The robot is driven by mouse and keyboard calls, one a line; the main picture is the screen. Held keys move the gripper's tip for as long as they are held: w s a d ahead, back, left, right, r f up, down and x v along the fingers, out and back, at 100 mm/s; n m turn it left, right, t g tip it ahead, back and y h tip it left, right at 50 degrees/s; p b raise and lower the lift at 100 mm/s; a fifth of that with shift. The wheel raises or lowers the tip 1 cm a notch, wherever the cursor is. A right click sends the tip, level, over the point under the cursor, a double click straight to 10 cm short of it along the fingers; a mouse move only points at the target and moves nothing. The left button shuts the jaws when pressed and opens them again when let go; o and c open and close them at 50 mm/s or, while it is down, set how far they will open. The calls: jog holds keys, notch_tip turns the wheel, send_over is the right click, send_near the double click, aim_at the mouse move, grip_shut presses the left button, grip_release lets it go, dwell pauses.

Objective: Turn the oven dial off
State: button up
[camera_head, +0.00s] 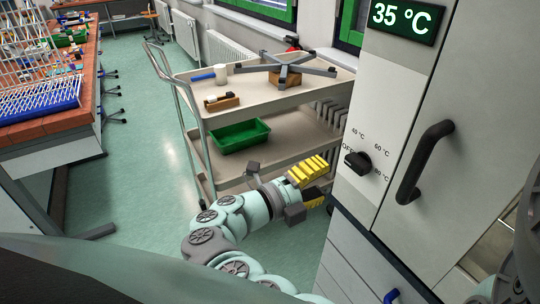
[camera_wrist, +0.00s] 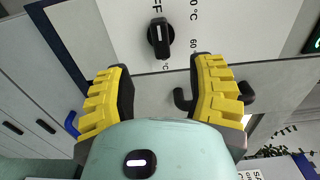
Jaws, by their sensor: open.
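The oven dial (camera_head: 357,162) is a black knob on the oven's white panel, with OFF at its left and 40, 60 and 80 °C marks around it. It also shows in the wrist view, where the dial (camera_wrist: 160,40) has a white mark. I cannot tell which setting it points at. My gripper (camera_head: 318,183), with yellow fingers, is open and empty, left of and below the dial. In the wrist view my gripper (camera_wrist: 160,68) faces the panel, with the dial beyond the gap between the fingertips and apart from them. The oven display (camera_head: 402,18) reads 35 °C.
A black oven door handle (camera_head: 424,162) stands out right of the dial. Behind my gripper is a trolley (camera_head: 190,90) with a green tray (camera_head: 240,135) and a metal stand (camera_head: 287,70). Drawers (camera_head: 350,260) lie below the oven. Green floor is open at left.

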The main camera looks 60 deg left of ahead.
jog(key=shift+s, duration=0.95)
jog(key=shift+s, duration=0.1)
